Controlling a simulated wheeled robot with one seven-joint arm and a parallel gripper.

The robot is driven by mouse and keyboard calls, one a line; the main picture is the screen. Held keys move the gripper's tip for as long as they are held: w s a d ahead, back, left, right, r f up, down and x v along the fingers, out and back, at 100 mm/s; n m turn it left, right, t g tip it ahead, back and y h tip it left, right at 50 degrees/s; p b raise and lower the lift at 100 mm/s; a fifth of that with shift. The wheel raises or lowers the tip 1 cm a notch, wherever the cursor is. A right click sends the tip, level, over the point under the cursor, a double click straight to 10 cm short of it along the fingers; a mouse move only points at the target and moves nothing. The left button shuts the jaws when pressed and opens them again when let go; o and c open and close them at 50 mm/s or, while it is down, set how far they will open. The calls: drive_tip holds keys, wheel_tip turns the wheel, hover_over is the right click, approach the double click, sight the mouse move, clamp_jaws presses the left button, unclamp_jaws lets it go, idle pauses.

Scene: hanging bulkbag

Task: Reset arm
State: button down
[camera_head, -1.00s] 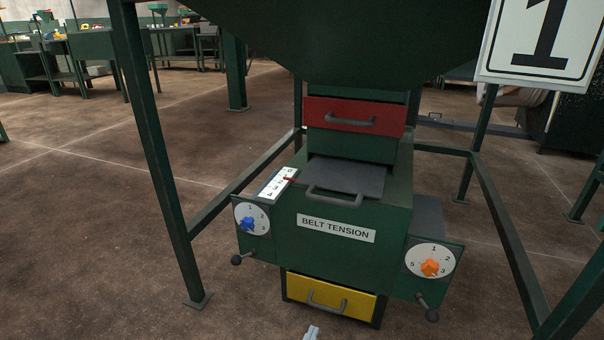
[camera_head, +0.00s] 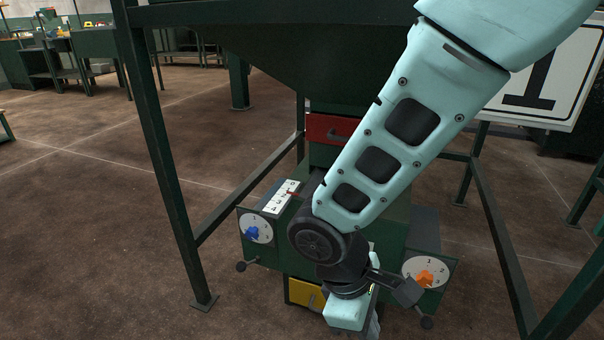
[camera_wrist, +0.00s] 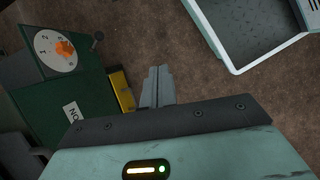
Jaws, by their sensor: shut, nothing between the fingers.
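My arm crosses the head view from the upper right and hangs down in front of the belt tension machine. My gripper (camera_wrist: 157,84) shows in the wrist view with its two grey fingers together and nothing between them. The fingers point toward the brown floor, beside the yellow drawer (camera_wrist: 122,90). In the head view the gripper is at the bottom edge and mostly cut off. The green machine body (camera_head: 395,235) is partly hidden behind my arm, including its label and middle handle.
The red drawer (camera_head: 322,128), blue dial knob (camera_head: 252,233) and orange dial knob (camera_head: 425,277) are on the machine. Green frame legs (camera_head: 165,180) stand around it. A white-rimmed grey tray (camera_wrist: 236,68) lies at the upper right in the wrist view.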

drive_tip(key=s+d+r+m+t+y+p, duration=0.1)
drive_tip(key=s+d+r+m+y+p, duration=0.2)
drive_tip(key=r, duration=0.4)
drive_tip(key=s+d+r+m+y+p, duration=0.1)
drive_tip(key=s+r+m+y, duration=0.1)
drive_tip(key=s+r, duration=0.45)
wheel_tip(320, 180, up, 38)
drive_tip(key=w+p, duration=0.1)
drive_tip(key=p, duration=3.5)
drive_tip(key=shift+w+p, duration=0.3)
drive_tip(key=shift+p, duration=0.1)
